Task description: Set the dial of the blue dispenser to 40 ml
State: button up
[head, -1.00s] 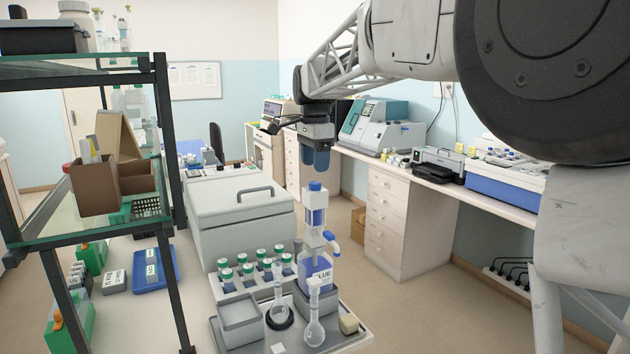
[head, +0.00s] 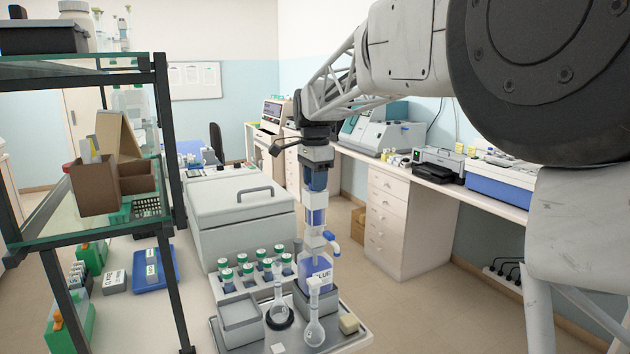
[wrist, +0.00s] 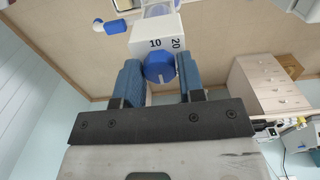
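The blue dispenser (head: 316,272) stands upright on the tray in the head view, with a label ending in "LUE" on its bottle. Its white top block (wrist: 155,40) shows the numbers 10 and 20 in the wrist view. The round blue dial (wrist: 160,67) has a small pale mark near its lower edge in that view; other numbers are hidden. My gripper (wrist: 161,80) is open, with one blue finger on each side of the dial and no clear contact. In the head view my gripper (head: 314,181) is directly above the dispenser's top and hides the dial.
The tray (head: 362,339) also holds flasks and a grey container (head: 240,322) close around the dispenser. A rack of green-capped bottles (head: 252,284) stands behind left. A large grey lidded box (head: 240,225) is behind. The glass shelf (head: 150,215) stands left.

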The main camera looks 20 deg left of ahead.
jog(key=c, duration=0.5)
jog(key=shift+o, duration=0.2)
jog(key=shift+n, duration=0.3)
jog(key=n, duration=0.8)
jog(key=o, duration=0.9)
